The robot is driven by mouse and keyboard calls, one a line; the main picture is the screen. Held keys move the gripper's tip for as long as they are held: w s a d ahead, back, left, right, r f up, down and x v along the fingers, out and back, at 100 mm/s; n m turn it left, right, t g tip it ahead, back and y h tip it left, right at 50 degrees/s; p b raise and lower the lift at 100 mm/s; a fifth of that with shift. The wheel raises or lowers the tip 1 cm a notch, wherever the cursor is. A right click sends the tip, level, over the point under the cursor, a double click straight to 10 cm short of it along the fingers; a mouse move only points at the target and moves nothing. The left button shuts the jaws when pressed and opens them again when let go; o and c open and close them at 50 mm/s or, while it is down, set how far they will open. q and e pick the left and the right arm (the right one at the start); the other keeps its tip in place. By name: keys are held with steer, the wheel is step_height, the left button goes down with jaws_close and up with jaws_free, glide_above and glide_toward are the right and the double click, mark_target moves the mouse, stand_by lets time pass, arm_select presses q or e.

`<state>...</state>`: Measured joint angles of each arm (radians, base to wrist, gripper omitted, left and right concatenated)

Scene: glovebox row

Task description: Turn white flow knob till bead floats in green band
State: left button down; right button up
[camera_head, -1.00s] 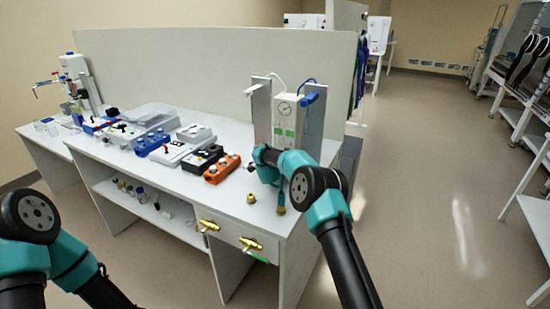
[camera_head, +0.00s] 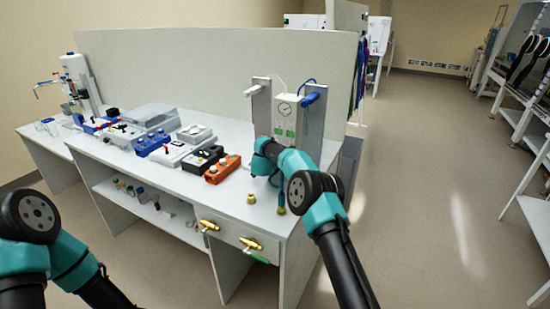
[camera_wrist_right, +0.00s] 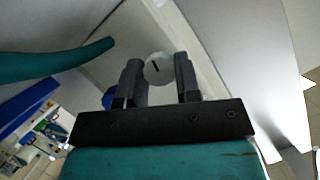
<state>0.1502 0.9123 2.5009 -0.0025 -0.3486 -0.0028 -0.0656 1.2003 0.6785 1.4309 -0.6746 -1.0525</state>
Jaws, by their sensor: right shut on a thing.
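The white flow knob (camera_wrist_right: 159,67), round with a black mark on its face, sits between the two dark fingers of my right gripper (camera_wrist_right: 156,78) in the right wrist view. The gripper is shut on it. In the head view my right arm hides the knob and the fingers. The white flow unit (camera_head: 288,116) stands upright at the right end of the bench, with a round dial on top and small green markings (camera_head: 285,133) on its front. The bead is too small to make out. My left gripper is outside the views; only left arm links show.
An orange box (camera_head: 222,169) and several other instrument boxes line the bench left of the unit. A small brass fitting (camera_head: 251,198) stands on the bench top. A blue handle (camera_head: 310,98) sits at the unit's upper right. The front right bench top is mostly clear.

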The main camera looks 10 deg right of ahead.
steer(key=shift+n, duration=0.3)
stand_by(0.5)
steer(key=o, duration=0.9)
steer(key=v, duration=1.7)
steer(key=shift+a+r, duration=0.25)
steer(key=shift+a, duration=0.1)
